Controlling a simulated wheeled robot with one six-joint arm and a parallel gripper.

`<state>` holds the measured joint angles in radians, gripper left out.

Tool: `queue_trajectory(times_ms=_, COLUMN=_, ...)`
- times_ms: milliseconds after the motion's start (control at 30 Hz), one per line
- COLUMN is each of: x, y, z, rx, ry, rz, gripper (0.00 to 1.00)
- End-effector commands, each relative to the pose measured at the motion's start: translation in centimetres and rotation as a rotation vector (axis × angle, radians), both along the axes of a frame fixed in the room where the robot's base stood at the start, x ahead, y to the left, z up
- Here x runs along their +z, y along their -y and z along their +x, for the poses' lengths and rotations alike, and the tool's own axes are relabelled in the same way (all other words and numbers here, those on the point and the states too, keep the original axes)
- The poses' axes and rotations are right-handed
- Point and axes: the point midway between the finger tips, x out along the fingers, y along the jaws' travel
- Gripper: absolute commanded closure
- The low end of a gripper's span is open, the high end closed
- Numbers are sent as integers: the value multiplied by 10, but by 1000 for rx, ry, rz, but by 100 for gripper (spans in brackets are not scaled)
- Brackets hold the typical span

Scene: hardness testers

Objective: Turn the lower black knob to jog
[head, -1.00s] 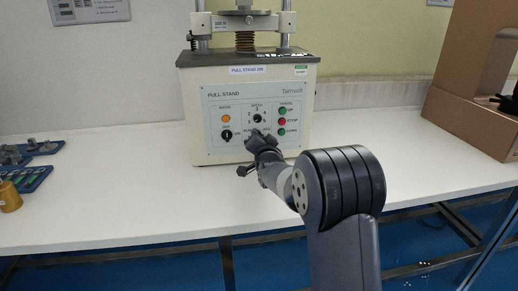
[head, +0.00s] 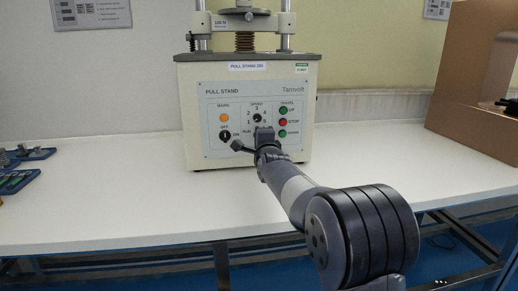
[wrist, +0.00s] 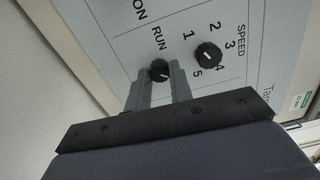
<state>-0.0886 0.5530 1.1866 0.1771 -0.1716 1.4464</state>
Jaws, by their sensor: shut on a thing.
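The lower black knob (wrist: 159,70) is small and round. In the wrist view it sits between the two grey fingers of my gripper (wrist: 162,78), near the RUN label. My gripper is shut on it. In the head view my gripper (head: 264,134) reaches the lower middle of the pull stand's panel (head: 213,97) and hides the lower knob and the jog label. The knob's pointer is too small to read for certain. The upper black speed knob (wrist: 208,55) has a white pointer mark and stands clear of the fingers; it also shows in the head view (head: 257,118).
A black on/off knob (head: 224,135) and an orange lamp (head: 224,118) are left of my gripper. Green and red buttons (head: 283,122) are close on its right. A cardboard box (head: 465,115) stands at the right. Blue trays (head: 20,178) lie at the left. The bench front is clear.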

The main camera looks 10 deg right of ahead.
Motion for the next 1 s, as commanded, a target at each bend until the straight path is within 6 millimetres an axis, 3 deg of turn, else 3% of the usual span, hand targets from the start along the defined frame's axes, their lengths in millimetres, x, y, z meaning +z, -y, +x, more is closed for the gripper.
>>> queue_trajectory(times_ms=300, x=-2, y=0, z=0, rx=0, ry=-7, rz=134, gripper=100)
queue_trajectory(times_ms=867, x=0, y=0, z=0, rx=-1, ry=-10, rz=165, gripper=100)
queue_trajectory(times_ms=900, x=0, y=0, z=0, rx=-1, ry=-10, rz=165, gripper=78)
queue_trajectory(times_ms=1000, x=0, y=0, z=0, rx=-1, ry=-10, rz=164, gripper=70)
